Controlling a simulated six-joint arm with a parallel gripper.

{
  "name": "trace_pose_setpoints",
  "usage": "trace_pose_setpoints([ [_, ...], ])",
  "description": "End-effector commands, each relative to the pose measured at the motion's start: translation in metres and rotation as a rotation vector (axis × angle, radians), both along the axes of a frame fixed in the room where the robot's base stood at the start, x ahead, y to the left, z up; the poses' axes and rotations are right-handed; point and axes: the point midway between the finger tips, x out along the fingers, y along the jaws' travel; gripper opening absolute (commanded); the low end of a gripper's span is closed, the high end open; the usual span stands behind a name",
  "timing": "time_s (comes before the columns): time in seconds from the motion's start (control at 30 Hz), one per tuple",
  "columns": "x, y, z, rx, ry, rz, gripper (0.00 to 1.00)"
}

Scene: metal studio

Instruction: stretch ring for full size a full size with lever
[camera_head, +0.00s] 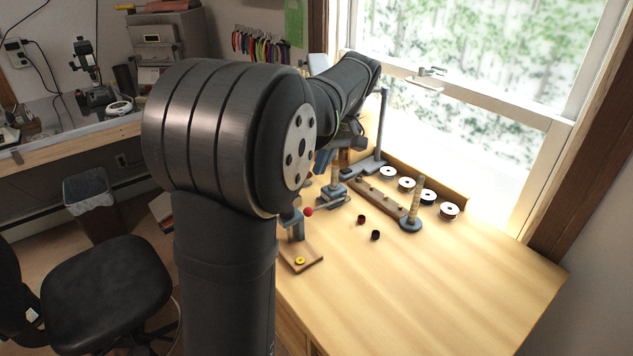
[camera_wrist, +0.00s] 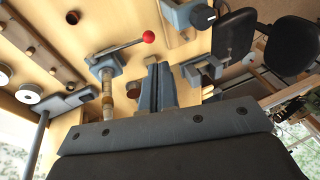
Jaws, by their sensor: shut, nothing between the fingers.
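The ring stretcher shows in the wrist view as a blue-grey body (camera_wrist: 107,65) with a banded tan mandrel (camera_wrist: 106,98) and a lever (camera_wrist: 122,47) ending in a red ball (camera_wrist: 148,36). The red ball also shows in the head view (camera_head: 308,212), with the mandrel (camera_head: 336,173) behind it. My gripper (camera_wrist: 160,68) is shut and empty, beside the mandrel and apart from the red ball. In the head view my arm partly hides it. A yellow ring-like piece (camera_head: 300,261) lies on a small wooden board (camera_head: 312,257). I cannot tell whether a ring sits on the mandrel.
A tapered tan post on a round base (camera_head: 411,222), two small dark cups (camera_head: 375,235), several spools (camera_head: 449,211) and a wooden strip (camera_head: 378,195) with pegs stand to the right. A tall grey stand (camera_head: 381,130) is behind. The bench's front right (camera_head: 440,290) is clear.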

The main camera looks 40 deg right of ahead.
Motion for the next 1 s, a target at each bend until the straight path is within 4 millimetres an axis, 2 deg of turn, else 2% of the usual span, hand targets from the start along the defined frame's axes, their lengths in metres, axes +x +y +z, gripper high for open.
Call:
trace_pose_setpoints([
  [0.13, -0.003, -0.002, 0.017, -0.001, -0.001, 0.0, 0.02],
  [0.27, -0.002, 0.001, 0.021, -0.018, 0.007, 0.039, 0.28],
  [0.37, 0.004, 0.009, 0.017, -0.076, 0.032, 0.169, 0.3],
  [0.57, 0.025, 0.034, 0.006, -0.273, 0.136, 0.684, 0.3],
  [0.8, 0.051, 0.058, 0.008, -0.451, 0.301, 1.331, 0.3],
  [0.9, 0.059, 0.064, 0.012, -0.488, 0.356, 1.515, 0.3],
  [1.0, 0.064, 0.068, 0.014, -0.505, 0.394, 1.626, 0.3],
])
